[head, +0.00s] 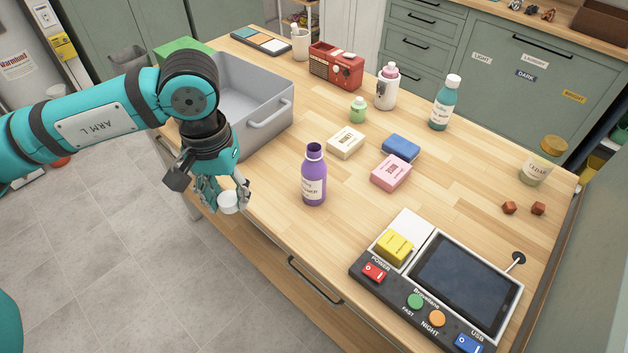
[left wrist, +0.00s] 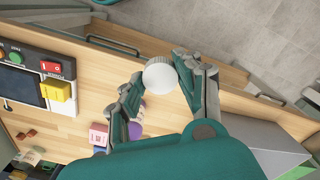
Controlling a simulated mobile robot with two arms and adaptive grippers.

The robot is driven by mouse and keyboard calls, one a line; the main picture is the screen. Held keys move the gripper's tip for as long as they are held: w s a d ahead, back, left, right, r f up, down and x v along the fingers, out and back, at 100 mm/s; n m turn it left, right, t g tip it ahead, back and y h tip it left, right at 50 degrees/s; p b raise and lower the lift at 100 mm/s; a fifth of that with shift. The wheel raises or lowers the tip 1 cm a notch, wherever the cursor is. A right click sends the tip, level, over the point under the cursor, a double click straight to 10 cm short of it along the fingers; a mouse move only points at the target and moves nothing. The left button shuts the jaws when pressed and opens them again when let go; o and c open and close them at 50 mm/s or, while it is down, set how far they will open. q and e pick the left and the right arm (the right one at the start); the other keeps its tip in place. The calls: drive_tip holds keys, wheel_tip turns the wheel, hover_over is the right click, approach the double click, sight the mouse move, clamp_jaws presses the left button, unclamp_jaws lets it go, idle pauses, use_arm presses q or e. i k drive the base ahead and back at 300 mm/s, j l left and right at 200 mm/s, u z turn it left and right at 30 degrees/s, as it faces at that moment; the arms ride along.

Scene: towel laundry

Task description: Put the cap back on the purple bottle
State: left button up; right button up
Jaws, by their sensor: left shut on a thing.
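The purple bottle (head: 314,178) stands upright on the wooden table near its front edge, with no cap on its neck. My left gripper (head: 223,195) is shut on a white round cap (head: 229,202). It holds the cap to the left of the bottle, apart from it, near the table's front edge. In the left wrist view the cap (left wrist: 160,76) sits between the fingertips, and a small part of the purple bottle (left wrist: 135,129) shows behind a finger. My right gripper is not in view.
A grey bin (head: 270,110) stands at the back left, beside my left arm. Soap bars (head: 346,142), a small green bottle (head: 358,109) and a teal bottle (head: 440,108) stand behind the purple bottle. A control panel (head: 400,287) lies at the front right. The wood around the purple bottle is clear.

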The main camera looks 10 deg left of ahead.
sight(313, 167)
drive_tip(key=i+j, duration=0.15)
drive_tip(key=j, duration=0.2)
drive_tip(key=i+j, duration=0.1)
drive_tip(key=j, duration=0.25)
drive_tip(key=i+j, duration=0.15)
drive_tip(key=j, duration=0.2)
drive_tip(key=i+j, duration=0.1)
drive_tip(key=j, duration=0.3)
drive_tip(key=i+j, duration=0.15)
drive_tip(key=j, duration=0.2)
drive_tip(key=i+j, duration=0.1)
drive_tip(key=j, duration=0.25)
drive_tip(key=i+j, duration=0.15)
drive_tip(key=j, duration=0.2)
drive_tip(key=z, duration=1.8)
